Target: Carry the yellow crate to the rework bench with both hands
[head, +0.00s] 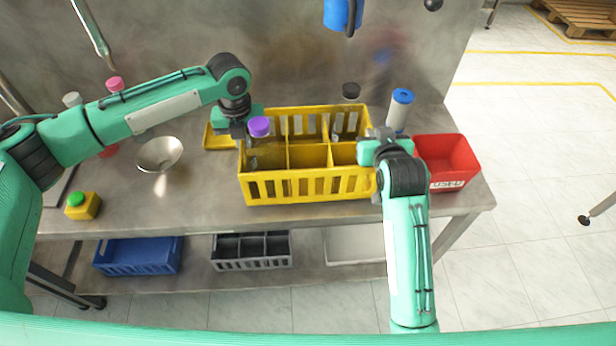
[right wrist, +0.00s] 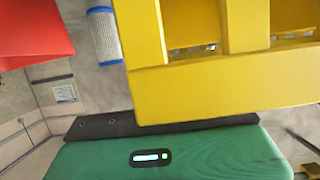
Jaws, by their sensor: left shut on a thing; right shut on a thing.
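The yellow crate (head: 310,188) stands on the metal bench in the head view, with slatted sides and inner dividers. A bottle with a purple cap (head: 259,127) stands in its left part; the other compartments I can see look empty. My left gripper (head: 240,130) is shut on the crate's left end, its fingertips partly hidden. My right gripper (head: 375,150) is shut on the crate's right end. In the right wrist view the yellow crate wall (right wrist: 220,85) fills the upper right, close above my green gripper body. Which bench is the rework bench, I cannot tell.
A red bin (head: 448,160) and a blue-and-white cylinder (head: 399,110) stand close right of the crate. A metal funnel or bowl (head: 159,153) and a yellow block with green button (head: 82,205) are to the left. A blue crate (head: 138,256) and grey crate (head: 251,250) sit on the lower shelf.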

